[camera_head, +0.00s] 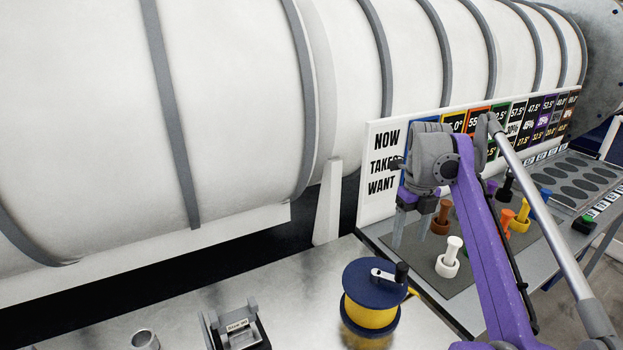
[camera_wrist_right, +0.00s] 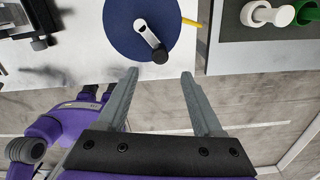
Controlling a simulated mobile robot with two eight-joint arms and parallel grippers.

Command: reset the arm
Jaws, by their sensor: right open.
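My right arm, purple and grey, reaches in from the lower right in the head view. Its gripper (camera_head: 408,235) hangs over the left part of the dark mat, near the sign board. In the right wrist view the same gripper (camera_wrist_right: 160,73) has its two grey fingers well apart with nothing between them. Beyond the fingertips is a spool (camera_wrist_right: 125,22) with a blue flange and a crank with a black knob. In the head view this spool (camera_head: 372,302), wound with yellow, stands on the metal bench, apart from the gripper. My left gripper is not in view.
White (camera_head: 448,262), brown (camera_head: 440,218), orange and yellow pegs stand there. A small metal fixture (camera_head: 238,325) and a cup (camera_head: 144,340) sit at the bench front. A large white cylinder fills the back.

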